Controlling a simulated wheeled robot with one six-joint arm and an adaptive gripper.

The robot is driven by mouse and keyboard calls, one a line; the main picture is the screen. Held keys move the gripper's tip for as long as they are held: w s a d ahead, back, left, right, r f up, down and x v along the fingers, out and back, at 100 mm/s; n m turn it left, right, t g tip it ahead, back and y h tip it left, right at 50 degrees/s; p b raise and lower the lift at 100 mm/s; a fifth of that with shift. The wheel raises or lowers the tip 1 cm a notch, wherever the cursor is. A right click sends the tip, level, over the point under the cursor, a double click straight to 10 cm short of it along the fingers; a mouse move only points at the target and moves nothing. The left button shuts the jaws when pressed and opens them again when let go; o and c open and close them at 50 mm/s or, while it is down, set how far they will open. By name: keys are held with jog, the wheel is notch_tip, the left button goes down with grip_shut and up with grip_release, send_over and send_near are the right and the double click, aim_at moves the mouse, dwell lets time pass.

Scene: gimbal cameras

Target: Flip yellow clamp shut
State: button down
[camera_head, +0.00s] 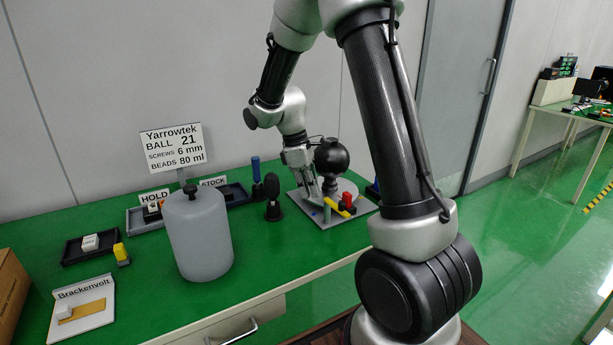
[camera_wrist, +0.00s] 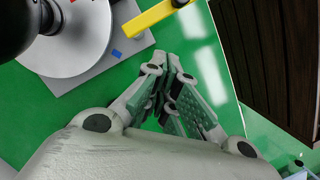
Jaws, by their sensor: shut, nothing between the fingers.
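The yellow clamp (camera_head: 337,208) is a bar at the front of a grey base plate (camera_head: 326,221), beside a red part (camera_head: 347,199). In the wrist view the yellow clamp (camera_wrist: 157,16) runs slantwise at the top, across the plate's edge, its upper end cut off by the frame. My gripper (camera_head: 314,196) is over the plate, close behind and left of the clamp in the picture. In the wrist view my gripper (camera_wrist: 172,62) is shut and empty, its tips apart from the bar in the picture. Their height above it is unclear.
A black ball (camera_head: 331,156) stands over a pale disc (camera_wrist: 75,45) on the plate, close to my gripper. A black knobbed stand (camera_head: 272,194) and a large grey jar (camera_head: 199,235) stand left. Trays are farther left. Green table is bare in front of the plate.

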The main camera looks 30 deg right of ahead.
jog(key=shift+s+d+f, duration=0.65)
jog(key=shift+s+d, duration=0.15)
jog(key=shift+d, duration=0.1)
jog(key=shift+s+d+f, duration=0.6)
jog(key=shift+s+d, duration=0.15)
jog(key=shift+d, duration=0.1)
